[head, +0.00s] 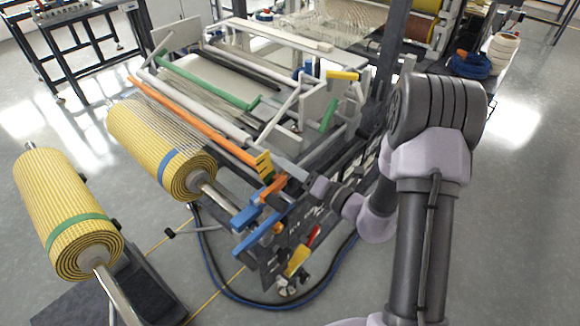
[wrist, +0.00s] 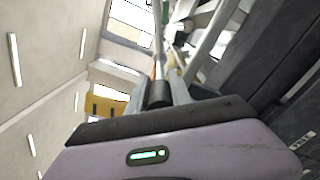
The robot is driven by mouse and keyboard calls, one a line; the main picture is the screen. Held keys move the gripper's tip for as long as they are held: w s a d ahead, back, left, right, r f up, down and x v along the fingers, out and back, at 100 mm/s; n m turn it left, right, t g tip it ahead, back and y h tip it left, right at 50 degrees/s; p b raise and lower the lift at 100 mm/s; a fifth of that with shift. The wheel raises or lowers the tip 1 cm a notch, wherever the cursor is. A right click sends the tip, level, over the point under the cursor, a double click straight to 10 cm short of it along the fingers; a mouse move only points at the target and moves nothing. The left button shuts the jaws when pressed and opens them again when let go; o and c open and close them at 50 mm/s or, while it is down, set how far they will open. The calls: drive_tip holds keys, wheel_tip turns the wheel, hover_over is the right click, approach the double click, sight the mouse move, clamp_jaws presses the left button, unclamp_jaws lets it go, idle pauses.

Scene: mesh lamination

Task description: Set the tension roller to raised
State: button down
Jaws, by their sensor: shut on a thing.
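My gripper (head: 290,170) reaches in from the right to the near end of the web frame, beside a yellow notched bracket (head: 264,163). In the wrist view my gripper (wrist: 160,92) is shut on a dark cylindrical grip (wrist: 159,95), with a grey finger on each side. A long orange bar (head: 190,108) runs across the frame to the bracket, next to a pale roller (head: 200,112). Which of these is the tension roller, and whether it is raised, I cannot tell. The bracket also shows left of the fingers in the wrist view (wrist: 100,106).
A yellow mesh roll (head: 150,135) with a blue band sits left of my gripper. Another mesh roll (head: 60,200) with a green band stands at far left. Blue levers (head: 250,217) and an orange lever (head: 270,188) stick out close below my gripper. A dark hose (head: 260,303) lies on the floor.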

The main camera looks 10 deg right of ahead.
idle(0.8)
wheel_tip(320, 180, up, 10)
drive_tip(key=s+a+m+p, duration=0.1)
drive_tip(key=m+p, duration=0.4)
drive_tip(key=p, duration=0.8)
drive_tip(key=shift+s+a+p, duration=0.2)
drive_tip(key=shift+a+p, duration=0.2)
drive_tip(key=shift+a, duration=0.05)
drive_tip(key=c, duration=1.2)
unclamp_jaws()
drive_tip(key=shift+f, duration=0.1)
drive_tip(key=shift+o, duration=0.2)
drive_tip(key=v, duration=1.7)
drive_tip(key=shift+s+p, duration=0.15)
drive_tip(key=shift+p, duration=0.3)
